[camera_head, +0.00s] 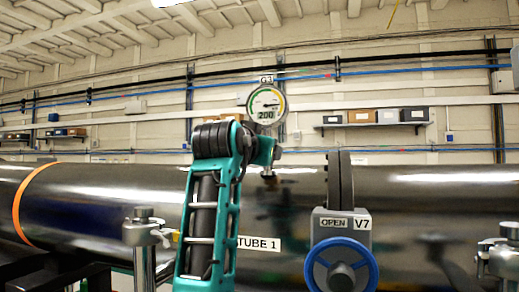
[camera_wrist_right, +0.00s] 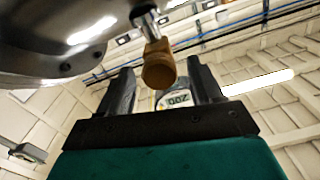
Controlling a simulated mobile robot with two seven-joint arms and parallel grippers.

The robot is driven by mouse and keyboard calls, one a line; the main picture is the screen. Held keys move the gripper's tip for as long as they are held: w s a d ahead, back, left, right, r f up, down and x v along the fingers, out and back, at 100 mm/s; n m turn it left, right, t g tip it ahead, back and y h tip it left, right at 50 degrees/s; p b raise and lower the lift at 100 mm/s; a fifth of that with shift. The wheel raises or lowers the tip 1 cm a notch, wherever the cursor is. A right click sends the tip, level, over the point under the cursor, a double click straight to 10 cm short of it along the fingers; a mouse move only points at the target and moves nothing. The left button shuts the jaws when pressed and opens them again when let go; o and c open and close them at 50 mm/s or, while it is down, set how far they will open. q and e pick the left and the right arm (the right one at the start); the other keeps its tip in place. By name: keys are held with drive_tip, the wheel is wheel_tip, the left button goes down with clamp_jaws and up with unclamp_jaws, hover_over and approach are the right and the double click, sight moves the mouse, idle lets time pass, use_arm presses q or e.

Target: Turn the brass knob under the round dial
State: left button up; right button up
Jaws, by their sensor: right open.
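The round dial (camera_head: 265,104) labelled G3 stands above the dark tube in the head view and has a 200 readout; part of it shows upside down in the wrist view (camera_wrist_right: 178,98). The brass knob (camera_wrist_right: 158,70) hangs from a metal stem in the wrist view. My right gripper (camera_wrist_right: 161,67) is open, its two dark fingers on either side of the knob in the picture, with gaps showing. I cannot tell how deep the knob lies between them. In the head view my teal arm hides the knob. My left gripper is not in view.
The large dark tube (camera_head: 115,205), labelled TUBE 1, runs across the head view. A blue handwheel (camera_head: 341,266) on valve V7, marked OPEN, is to the right of my arm. A clamp post (camera_head: 145,236) stands to its left. Wall shelves with boxes (camera_head: 362,116) are behind.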

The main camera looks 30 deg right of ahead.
drive_tip(key=c, duration=1)
drive_tip(key=shift+c, duration=0.2)
drive_tip(key=shift+m, duration=0.3)
drive_tip(key=shift+s+f+m+p, duration=0.1)
drive_tip(key=shift+m+p, duration=0.45)
drive_tip(key=shift+m, duration=4.35)
drive_tip(key=shift+f+m+p, duration=0.1)
drive_tip(key=shift+m+p, duration=0.45)
drive_tip(key=shift+m, duration=4.35)
